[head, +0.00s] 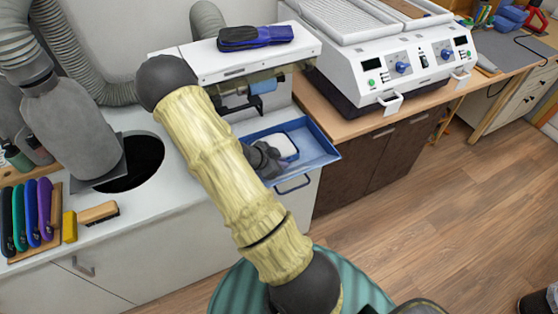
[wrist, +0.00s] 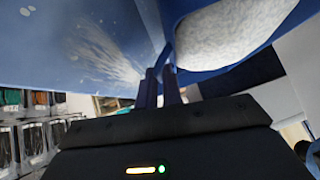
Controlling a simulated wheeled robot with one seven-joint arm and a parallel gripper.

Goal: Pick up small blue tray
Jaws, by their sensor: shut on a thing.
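The small blue tray (head: 293,134) lies inside the open blue drawer (head: 318,157) in the head view, with a white slab (head: 283,146) in it. My gripper (head: 274,157) reaches down into the drawer at the tray's left side and hides part of it. In the wrist view, the two dark fingers (wrist: 167,82) are close together on a thin blue edge of the tray (wrist: 213,63). The white slab fills the upper right of that view. Whether the tray is lifted off the drawer floor I cannot tell.
A white machine (head: 385,55) stands on the wooden counter to the right. Brushes (head: 98,213) and coloured tools (head: 30,212) lie at left. Wooden floor is open at right.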

